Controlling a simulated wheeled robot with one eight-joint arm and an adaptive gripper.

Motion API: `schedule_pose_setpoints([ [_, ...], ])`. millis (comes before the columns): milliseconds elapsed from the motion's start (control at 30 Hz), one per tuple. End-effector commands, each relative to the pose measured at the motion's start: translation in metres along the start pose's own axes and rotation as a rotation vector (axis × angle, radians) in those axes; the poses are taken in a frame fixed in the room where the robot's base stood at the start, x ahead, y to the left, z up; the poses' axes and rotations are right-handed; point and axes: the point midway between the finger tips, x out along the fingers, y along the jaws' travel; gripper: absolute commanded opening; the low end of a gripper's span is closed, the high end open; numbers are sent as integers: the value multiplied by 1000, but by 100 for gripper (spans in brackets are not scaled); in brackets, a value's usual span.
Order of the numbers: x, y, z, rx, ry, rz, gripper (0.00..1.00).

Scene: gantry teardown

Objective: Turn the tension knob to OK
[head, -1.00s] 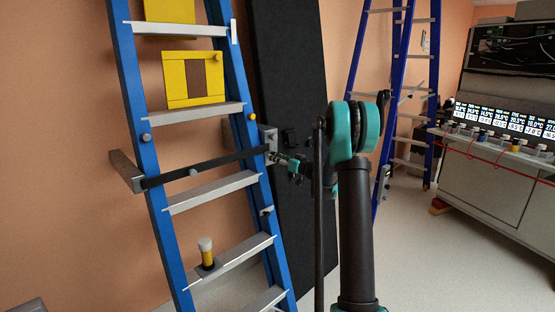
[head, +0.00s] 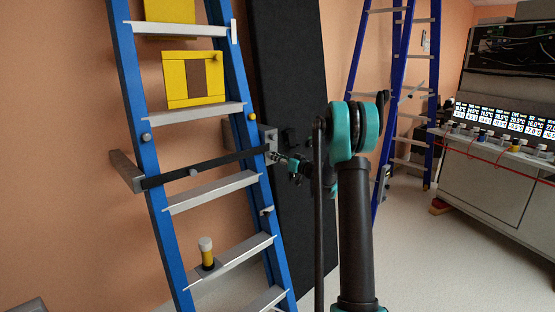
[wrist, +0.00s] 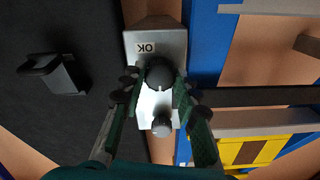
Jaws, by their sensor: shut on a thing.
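The tension knob (wrist: 158,73) is dark and round. It sits on a grey metal block (wrist: 170,42) with an upside-down "OK" label (wrist: 147,47) in the wrist view. My gripper (wrist: 157,88) is shut on the knob, with one finger on each side. A pale plate with a round grey stud (wrist: 162,127) shows between the fingers. Whether the knob points at the label I cannot tell. In the head view the grey block (head: 268,138) is on the right rail of the blue ladder (head: 135,110), and my gripper (head: 275,157) reaches it from the right; the knob is hidden there.
A black belt (head: 220,163) crosses the ladder to a grey bracket (head: 126,172). A dark panel (head: 285,60) stands behind my gripper and carries a black handle (wrist: 55,75). Free floor lies to the right.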

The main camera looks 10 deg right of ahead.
Motion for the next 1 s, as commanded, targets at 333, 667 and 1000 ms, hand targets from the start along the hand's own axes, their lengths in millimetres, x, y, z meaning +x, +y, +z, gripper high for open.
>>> schedule_pose_setpoints([
  [333, 0, 0, 0, 194, 0, 0, 1],
  [667, 0, 0, 0, 505, 0, 0, 1],
  [1000, 0, 0, 0, 827, 0, 1, 1],
])
